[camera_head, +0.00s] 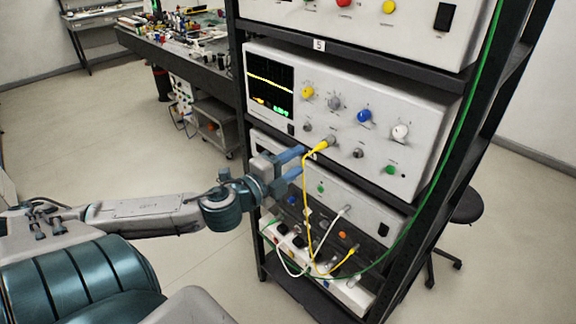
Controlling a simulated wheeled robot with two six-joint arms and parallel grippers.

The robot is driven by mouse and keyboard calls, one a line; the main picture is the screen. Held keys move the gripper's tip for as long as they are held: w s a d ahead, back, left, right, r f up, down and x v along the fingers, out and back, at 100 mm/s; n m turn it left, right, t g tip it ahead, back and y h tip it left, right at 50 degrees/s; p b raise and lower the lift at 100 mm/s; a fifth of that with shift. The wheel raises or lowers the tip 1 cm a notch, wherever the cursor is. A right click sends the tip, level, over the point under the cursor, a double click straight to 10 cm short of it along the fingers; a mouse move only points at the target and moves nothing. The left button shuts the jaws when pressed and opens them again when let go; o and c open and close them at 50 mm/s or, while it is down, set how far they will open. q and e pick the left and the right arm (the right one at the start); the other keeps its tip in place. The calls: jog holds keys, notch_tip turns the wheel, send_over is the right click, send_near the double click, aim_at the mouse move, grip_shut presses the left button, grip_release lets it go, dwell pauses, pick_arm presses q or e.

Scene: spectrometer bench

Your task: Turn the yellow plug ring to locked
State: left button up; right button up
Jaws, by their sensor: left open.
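The yellow plug (320,147) sits at a socket low on the front of the instrument (430,160) with the small screen. Its yellow cable (305,205) hangs down from it. The ring's marking and turn position are too small to tell. My left gripper (303,160) reaches in from the left with its two blue fingers open. The fingertips are just left of and below the plug, close to the cable; I cannot tell whether they touch it. My right gripper is not in view.
The black rack (244,70) frames the instrument. Knobs, including a blue one (364,115) and a white one (400,131), are above and right of the plug. A green cable (455,140) runs down the rack's right side. Open floor (150,160) lies to the left.

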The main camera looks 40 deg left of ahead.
pick_arm(q)
jog(key=shift+s+r+p, duration=0.1)
jog(key=shift+s+p, duration=0.25)
jog(key=shift+s, duration=0.55)
